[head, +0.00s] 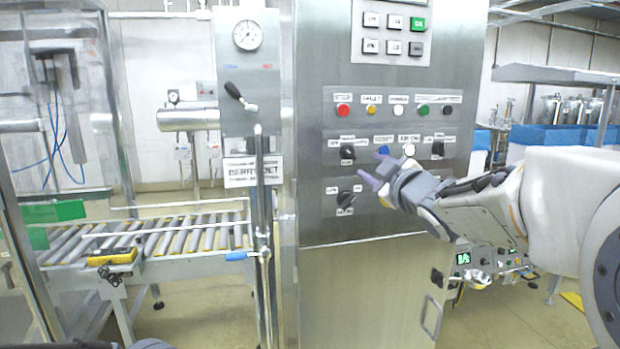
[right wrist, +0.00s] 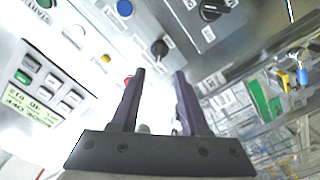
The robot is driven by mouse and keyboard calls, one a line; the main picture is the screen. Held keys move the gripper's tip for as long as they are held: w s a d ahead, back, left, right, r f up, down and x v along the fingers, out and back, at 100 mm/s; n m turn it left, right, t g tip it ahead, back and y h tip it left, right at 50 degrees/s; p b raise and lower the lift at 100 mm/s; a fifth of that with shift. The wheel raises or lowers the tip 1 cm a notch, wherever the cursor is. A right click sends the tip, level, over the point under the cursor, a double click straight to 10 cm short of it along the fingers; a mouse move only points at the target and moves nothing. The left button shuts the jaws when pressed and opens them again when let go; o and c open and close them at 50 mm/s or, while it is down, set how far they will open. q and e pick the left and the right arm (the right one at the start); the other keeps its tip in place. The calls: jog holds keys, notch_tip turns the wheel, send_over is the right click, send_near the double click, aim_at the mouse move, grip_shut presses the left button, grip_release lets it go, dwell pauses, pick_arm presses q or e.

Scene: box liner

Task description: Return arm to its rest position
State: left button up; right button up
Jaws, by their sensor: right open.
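My right arm (head: 480,205) comes in from the right in the head view. My right gripper (head: 377,170) is open and empty in front of the steel control panel (head: 318,65), near the blue button (head: 382,151) and the lower black knob (head: 345,198). I cannot tell from the head view whether it touches the panel. In the right wrist view the two purple fingers (right wrist: 158,95) stand apart with nothing between them. The blue button (right wrist: 124,8) and a black knob (right wrist: 159,48) lie beyond the fingertips. My left gripper does not show.
A roller conveyor (head: 180,238) with a yellow device (head: 112,257) stands at the left. A metal shelf (head: 555,76) stands at the back right. Floor shows open below the conveyor.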

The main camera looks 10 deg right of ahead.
jog(key=s+a+f+m+g+p, duration=0.2)
jog(key=s+a+f+g, duration=0.2)
jog(key=a+f, duration=0.25)
jog(key=s+a+f+m+g+p, duration=0.1)
jog(key=s+a+f+g+p, duration=0.25)
jog(key=s+a+f, duration=0.35)
jog(key=s+a+f+g+p, duration=0.1)
jog(key=s+a+f+g, duration=0.1)
jog(key=s, duration=0.6)
jog(key=s+a+f+g, duration=0.3)
jog(key=s+g, duration=0.2)
jog(key=s, duration=0.3)
jog(key=s+a+f+g+p, duration=0.1)
jog(key=s+a+f+g, duration=0.1)
jog(key=s, duration=0.5)
jog(key=shift+s+a+f+n+g+p, duration=0.35)
jog(key=shift+f+g, duration=0.2)
jog(key=shift+g, duration=0.2)
